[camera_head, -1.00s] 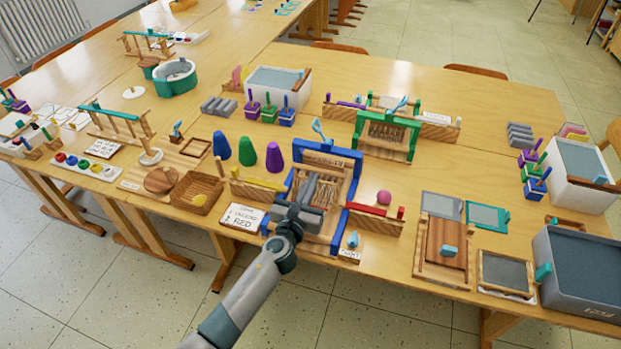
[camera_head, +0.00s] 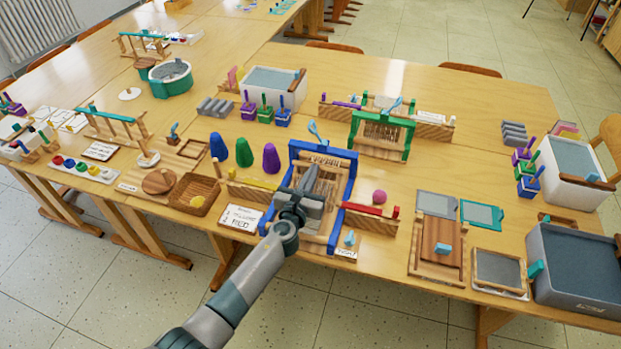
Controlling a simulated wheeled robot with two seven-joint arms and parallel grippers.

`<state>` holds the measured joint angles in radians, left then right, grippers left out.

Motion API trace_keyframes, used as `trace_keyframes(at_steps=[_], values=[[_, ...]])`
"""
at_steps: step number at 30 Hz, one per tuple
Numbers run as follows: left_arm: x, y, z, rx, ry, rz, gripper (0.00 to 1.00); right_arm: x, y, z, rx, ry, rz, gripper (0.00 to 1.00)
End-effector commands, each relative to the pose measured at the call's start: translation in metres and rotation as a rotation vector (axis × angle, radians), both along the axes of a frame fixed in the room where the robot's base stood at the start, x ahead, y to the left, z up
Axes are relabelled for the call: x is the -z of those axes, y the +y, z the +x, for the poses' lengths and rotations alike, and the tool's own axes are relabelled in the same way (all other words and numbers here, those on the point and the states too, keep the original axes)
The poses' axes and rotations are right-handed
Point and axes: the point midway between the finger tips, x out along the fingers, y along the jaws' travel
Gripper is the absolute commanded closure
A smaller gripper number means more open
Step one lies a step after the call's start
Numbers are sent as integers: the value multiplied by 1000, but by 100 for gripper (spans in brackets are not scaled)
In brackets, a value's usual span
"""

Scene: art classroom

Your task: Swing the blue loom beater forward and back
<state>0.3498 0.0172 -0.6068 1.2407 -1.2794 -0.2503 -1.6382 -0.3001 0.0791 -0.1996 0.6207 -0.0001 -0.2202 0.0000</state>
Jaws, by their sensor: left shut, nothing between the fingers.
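The blue loom (camera_head: 351,178) stands near the front edge of the middle table. Its blue beater bar (camera_head: 322,152) spans the upper part of the frame, with a light-blue handle (camera_head: 315,131) rising above it. My left gripper (camera_head: 309,181) reaches over the loom from the front, above its wooden and warp area. Its fingers are shut and appear empty, pointing toward the beater. Whether they touch the beater I cannot tell. The gripper and wrist hide part of the loom's middle and front. My right gripper is not in view.
A yellow shuttle holder (camera_head: 252,183) and a sign card (camera_head: 241,217) flank the loom on the left. A red bar on a wooden block (camera_head: 370,212) and a pink ball (camera_head: 379,197) are on the right. A green loom (camera_head: 381,137) stands behind.

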Motion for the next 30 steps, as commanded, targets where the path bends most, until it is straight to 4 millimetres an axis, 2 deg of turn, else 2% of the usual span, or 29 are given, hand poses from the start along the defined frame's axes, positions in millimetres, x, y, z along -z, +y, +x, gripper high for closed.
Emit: trace_keyframes(at_steps=[6, 22, 30], values=[[3, -2, 7, 0, 0, -1, 100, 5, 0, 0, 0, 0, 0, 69], [5, -2, 7, 0, 5, 1, 100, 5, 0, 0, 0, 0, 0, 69], [0, 6, 9, 0, 5, 3, 100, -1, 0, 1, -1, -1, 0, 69]])
